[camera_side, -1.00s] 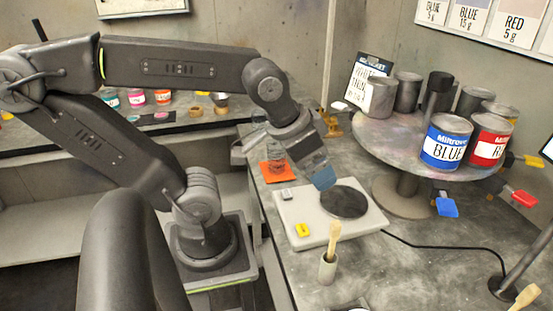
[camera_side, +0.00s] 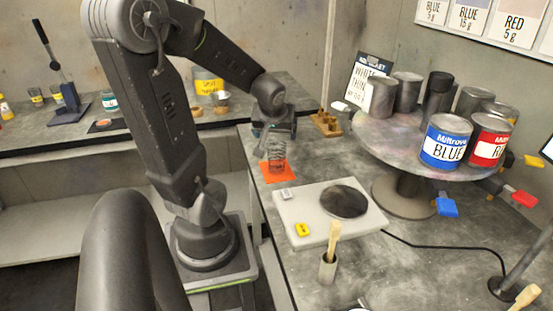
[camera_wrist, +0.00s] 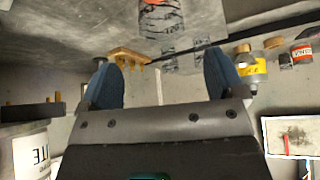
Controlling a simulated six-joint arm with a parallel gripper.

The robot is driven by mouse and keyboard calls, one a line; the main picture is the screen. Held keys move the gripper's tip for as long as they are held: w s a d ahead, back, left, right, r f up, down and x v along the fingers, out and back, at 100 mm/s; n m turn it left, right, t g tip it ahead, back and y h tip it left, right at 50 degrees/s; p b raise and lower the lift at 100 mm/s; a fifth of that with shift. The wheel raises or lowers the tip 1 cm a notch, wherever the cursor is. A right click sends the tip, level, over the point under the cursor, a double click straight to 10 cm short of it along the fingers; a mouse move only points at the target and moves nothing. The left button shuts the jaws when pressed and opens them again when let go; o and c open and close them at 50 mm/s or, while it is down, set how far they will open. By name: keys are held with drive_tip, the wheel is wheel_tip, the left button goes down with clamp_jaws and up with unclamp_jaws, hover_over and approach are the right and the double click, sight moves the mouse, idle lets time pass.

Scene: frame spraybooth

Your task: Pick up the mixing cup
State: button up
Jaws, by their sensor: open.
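The mixing cup (camera_side: 277,153) looks clear, with dark markings, and stands upright on an orange square (camera_side: 279,174) at the bench's left edge. In the wrist view, dark markings that seem to be on the clear cup (camera_wrist: 180,46) show between and beyond my fingers, near the orange patch at the top. My gripper (camera_side: 276,133) is just above or behind the cup in the side view, where its fingers are hard to make out. In the wrist view its two blue fingers (camera_wrist: 162,72) are apart, with nothing gripped between them. Whether they touch the cup I cannot tell.
A white scale (camera_side: 300,222) with a dark round plate stands in front of the cup. A small pot (camera_side: 327,268) holds a wooden-handled tool. A round stand (camera_side: 400,148) carries several cans at right. A wooden rack (camera_side: 326,124) is behind, right of my gripper.

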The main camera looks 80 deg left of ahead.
sight(277, 147)
drive_tip(key=shift+x, duration=5.05)
drive_tip(key=shift+c, duration=0.4)
drive_tip(key=c, duration=0.9)
